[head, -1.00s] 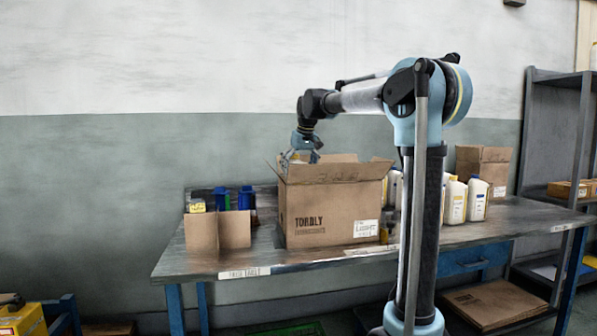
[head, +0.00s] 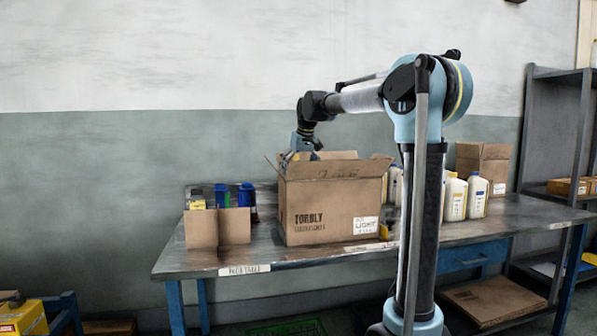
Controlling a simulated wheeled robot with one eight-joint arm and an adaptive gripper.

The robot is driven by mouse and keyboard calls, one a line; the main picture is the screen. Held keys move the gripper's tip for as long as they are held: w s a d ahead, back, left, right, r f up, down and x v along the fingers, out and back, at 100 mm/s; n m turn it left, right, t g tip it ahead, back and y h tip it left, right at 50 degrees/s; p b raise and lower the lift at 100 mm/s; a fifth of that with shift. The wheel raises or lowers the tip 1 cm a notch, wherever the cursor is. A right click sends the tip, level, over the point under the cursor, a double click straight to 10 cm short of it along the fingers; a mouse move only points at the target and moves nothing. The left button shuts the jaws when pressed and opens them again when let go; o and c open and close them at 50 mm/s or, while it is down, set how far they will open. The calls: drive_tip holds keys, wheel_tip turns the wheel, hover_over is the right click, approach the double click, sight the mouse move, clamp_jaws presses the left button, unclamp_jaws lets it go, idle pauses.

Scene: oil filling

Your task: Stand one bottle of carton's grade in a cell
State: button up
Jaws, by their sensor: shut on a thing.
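An open cardboard carton (head: 325,205) stands on the workbench with its flaps up; its label appears to read LIGHT. My gripper (head: 303,152) reaches down over the carton's back left rim, its fingers partly hidden by the flaps. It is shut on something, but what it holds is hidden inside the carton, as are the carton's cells.
Another open carton (head: 484,165) stands at the back right. The bench's (head: 520,218) right end is clear. Shelving (head: 560,130) stands beyond it.

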drive_tip(key=shift+f, duration=0.6)
drive_tip(key=o, duration=1.2)
